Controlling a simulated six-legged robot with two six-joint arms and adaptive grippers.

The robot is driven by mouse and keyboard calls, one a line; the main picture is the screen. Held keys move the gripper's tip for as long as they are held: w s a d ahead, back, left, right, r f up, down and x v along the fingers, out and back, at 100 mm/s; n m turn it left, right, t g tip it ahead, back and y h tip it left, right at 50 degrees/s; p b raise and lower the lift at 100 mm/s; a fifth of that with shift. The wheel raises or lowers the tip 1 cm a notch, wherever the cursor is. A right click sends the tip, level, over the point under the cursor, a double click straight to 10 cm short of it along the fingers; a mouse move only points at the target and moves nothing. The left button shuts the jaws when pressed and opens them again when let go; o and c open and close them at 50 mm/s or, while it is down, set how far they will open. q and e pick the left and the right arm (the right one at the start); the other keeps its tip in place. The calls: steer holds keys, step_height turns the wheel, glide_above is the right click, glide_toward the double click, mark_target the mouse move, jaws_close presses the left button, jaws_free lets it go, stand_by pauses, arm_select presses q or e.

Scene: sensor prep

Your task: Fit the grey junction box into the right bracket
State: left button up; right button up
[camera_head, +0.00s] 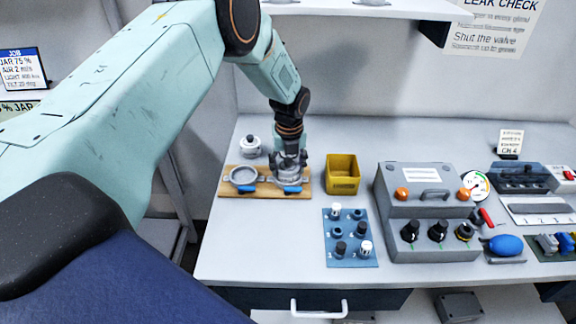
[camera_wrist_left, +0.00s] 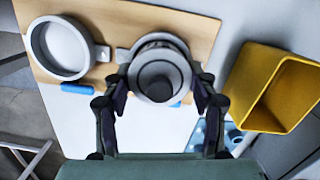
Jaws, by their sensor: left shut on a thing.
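A wooden board (camera_head: 265,195) carries two round grey brackets with blue levers. The left bracket (camera_head: 243,176) is an empty ring; it also shows in the left wrist view (camera_wrist_left: 38,45). My left gripper (camera_head: 289,160) reaches down over the right bracket (camera_head: 291,180). In the left wrist view its fingers (camera_wrist_left: 158,90) are shut on either side of a round grey part with a dark centre, seemingly the grey junction box (camera_wrist_left: 158,70). The box is at the right bracket and hides most of it. I cannot tell whether it is fully seated. My right gripper is not in view.
A yellow bin (camera_head: 342,186) stands just right of the board. A small lidded pot (camera_head: 250,147) stands behind it. A blue panel of knobs (camera_head: 349,257) and a grey control box (camera_head: 425,180) lie further right. The table's back middle is clear.

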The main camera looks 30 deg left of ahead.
arm_select(q)
steer(key=o, duration=1)
steer(key=shift+o, duration=0.2)
steer(key=shift+r, duration=0.15)
steer(key=shift+r+p, duration=2.6)
steer(key=shift+r, duration=0.75)
